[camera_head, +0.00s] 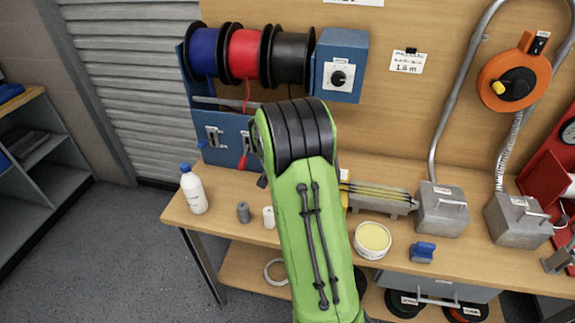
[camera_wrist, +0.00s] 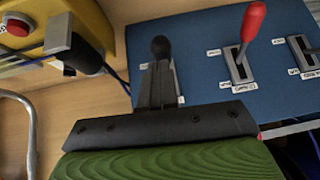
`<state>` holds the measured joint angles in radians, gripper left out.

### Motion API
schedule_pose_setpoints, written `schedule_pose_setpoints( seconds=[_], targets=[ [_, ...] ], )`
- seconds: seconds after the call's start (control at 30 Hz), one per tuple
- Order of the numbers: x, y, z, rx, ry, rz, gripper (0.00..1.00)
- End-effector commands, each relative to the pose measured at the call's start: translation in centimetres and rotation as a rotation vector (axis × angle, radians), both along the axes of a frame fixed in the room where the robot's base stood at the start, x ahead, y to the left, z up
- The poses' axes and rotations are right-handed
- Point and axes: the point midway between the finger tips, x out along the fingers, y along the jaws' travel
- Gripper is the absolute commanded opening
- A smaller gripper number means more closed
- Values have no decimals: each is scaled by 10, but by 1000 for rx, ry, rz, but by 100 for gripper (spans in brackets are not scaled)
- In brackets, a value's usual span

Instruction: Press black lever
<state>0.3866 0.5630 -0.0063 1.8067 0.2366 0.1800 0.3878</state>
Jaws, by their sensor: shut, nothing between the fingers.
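The black lever's round knob (camera_wrist: 160,46) shows in the wrist view against the blue panel (camera_wrist: 205,40). My gripper (camera_wrist: 157,72) is shut and empty, with its narrow fingers pointing at the black lever. The fingertips overlap the lever just below the knob in the picture and hide its shaft and most of its slot. I cannot tell whether they touch. In the head view my green arm hides the gripper and the black lever; the blue panel (camera_head: 222,128) shows left of the arm.
A red-handled lever (camera_wrist: 252,24) stands right of the black one, with another slot (camera_wrist: 305,50) further right. A yellow box with a red button (camera_wrist: 18,26) is at left. In the head view, a white bottle (camera_head: 194,190) and spools (camera_head: 247,53) are near the panel.

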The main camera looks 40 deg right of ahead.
Motion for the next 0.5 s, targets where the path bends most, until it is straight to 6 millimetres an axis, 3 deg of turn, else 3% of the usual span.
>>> schedule_pose_setpoints(
  seconds=[0.03,0.5],
  targets=[
    [-1,1,-13,-12,-10,1,0],
    [-5,6,-31,-7,-4,-1,0]
  ],
)
